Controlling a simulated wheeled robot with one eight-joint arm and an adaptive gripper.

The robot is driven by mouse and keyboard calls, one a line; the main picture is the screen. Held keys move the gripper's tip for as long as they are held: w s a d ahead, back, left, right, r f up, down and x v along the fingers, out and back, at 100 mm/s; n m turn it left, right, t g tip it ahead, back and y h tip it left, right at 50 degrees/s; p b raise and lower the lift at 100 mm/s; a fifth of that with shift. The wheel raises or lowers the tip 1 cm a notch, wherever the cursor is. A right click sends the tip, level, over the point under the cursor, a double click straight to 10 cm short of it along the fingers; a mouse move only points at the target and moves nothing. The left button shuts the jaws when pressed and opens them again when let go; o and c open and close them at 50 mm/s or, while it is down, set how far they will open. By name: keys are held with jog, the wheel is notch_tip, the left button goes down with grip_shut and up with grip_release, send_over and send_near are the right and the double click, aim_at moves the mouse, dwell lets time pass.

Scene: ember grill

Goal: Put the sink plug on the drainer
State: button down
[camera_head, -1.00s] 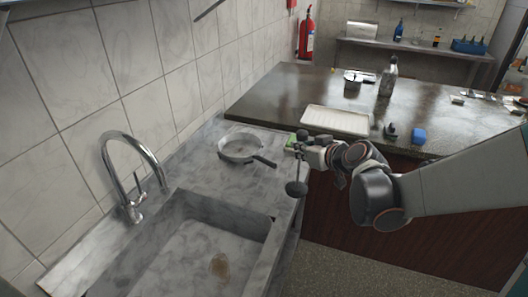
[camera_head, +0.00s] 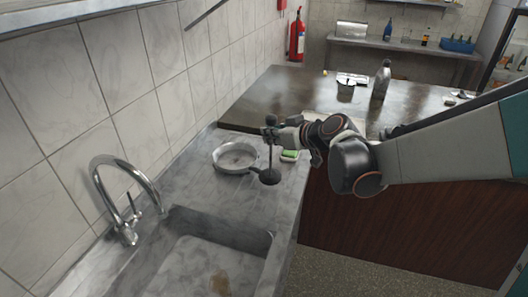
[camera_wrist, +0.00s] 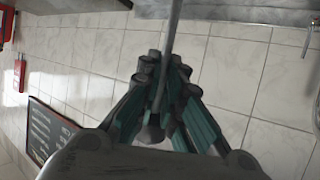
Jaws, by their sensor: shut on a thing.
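The sink plug (camera_head: 270,176) is a dark round disc on a thin upright stem. My gripper (camera_head: 271,132) is shut on the upper part of the stem, and the disc hangs below it. In the head view it appears over the right part of the grey marble drainer surface (camera_head: 190,180) beside the sink; the gap beneath is hard to tell. In the wrist view, the teal fingers (camera_wrist: 165,68) close around the grey stem (camera_wrist: 173,35). A dark knob (camera_wrist: 151,131) shows between the finger linkages.
A round pan (camera_head: 235,157) lies on the marble just left of the plug. A green sponge (camera_head: 290,156) lies to its right. The sink (camera_head: 215,265) and curved tap (camera_head: 122,190) are in front. A dark counter (camera_head: 290,95) with a bottle (camera_head: 381,80) lies behind.

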aim_at(271, 174)
notch_tip(271, 174, down, 12)
jog(key=b, duration=0.3)
jog(key=shift+r, duration=0.2)
jog(key=shift+f+b, duration=0.15)
jog(key=shift+b, duration=0.15)
jog(key=c, duration=1.8)
grip_release()
jog(key=shift+o, duration=0.2)
